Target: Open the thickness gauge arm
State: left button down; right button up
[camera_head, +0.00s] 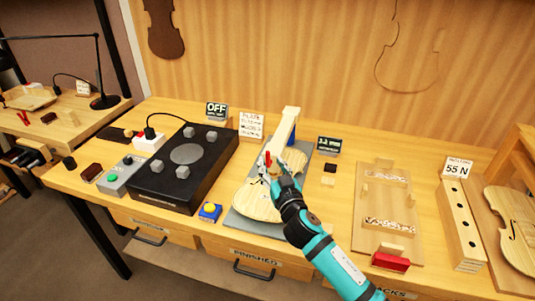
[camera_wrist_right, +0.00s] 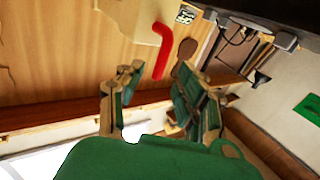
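The thickness gauge has a pale wooden arm (camera_head: 288,123) rising over a violin plate (camera_head: 257,201) that lies on a grey base (camera_head: 238,224). A red handle (camera_head: 267,159) sits at the arm's near end. My right gripper (camera_head: 275,169) is at this handle, above the plate, and covers part of both. In the right wrist view the two fingers stand apart with nothing between them, and the curved red handle (camera_wrist_right: 162,50) shows just beyond the fingertips. Whether a finger touches it I cannot tell. My left gripper is out of view.
A black box (camera_head: 180,165) with grey knobs stands left of the gauge. A small display (camera_head: 328,146) stands behind right. A wooden board (camera_head: 388,213) and a 55 N sign (camera_head: 457,167) are farther right.

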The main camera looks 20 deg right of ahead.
aim_at(268, 159)
jog(key=shift+w, duration=2.3)
grip_shut()
jog(key=shift+f, duration=0.1)
